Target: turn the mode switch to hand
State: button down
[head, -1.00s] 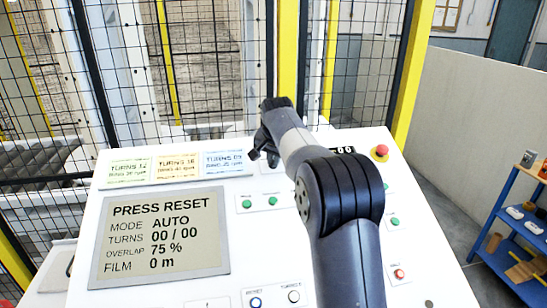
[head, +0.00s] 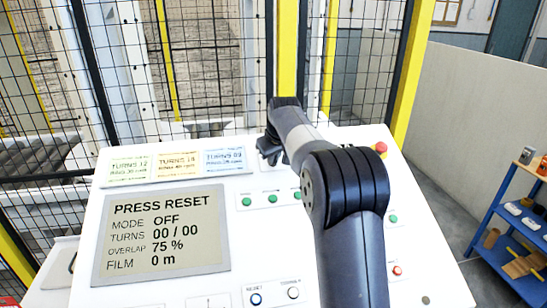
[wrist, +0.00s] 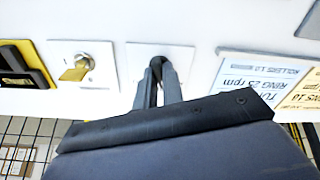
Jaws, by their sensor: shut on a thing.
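The mode switch (wrist: 158,58) is a dark knob on a square white plate, seen in the wrist view between my fingertips. My gripper (wrist: 160,80) is shut on it, and the fingers hide most of the knob. In the head view my gripper (head: 268,152) is at the upper part of the white panel, right of the coloured cards, and my arm hides the switch. The display (head: 160,238) reads "PRESS RESET", "MODE OFF", turns 00 / 00, overlap 75 % and film 0 m.
A key switch with a brass key (wrist: 75,70) sits beside the mode switch in the wrist view. A red emergency button (head: 380,149) is at the panel's upper right. Green buttons (head: 246,202) lie below my gripper. A mesh fence (head: 210,60) stands behind the panel.

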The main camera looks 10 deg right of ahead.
jog(key=n, duration=0.4)
jog(key=shift+n, duration=0.3)
dwell(0.3)
jog(key=c, duration=1.5)
grip_release()
jog(key=b+v, duration=0.2)
jog(key=v, duration=0.8)
jog(key=shift+s+d+r, duration=0.1)
jog(key=shift+d+r, duration=0.1)
jog(key=shift+r, duration=0.25)
jog(key=shift+f, duration=0.15)
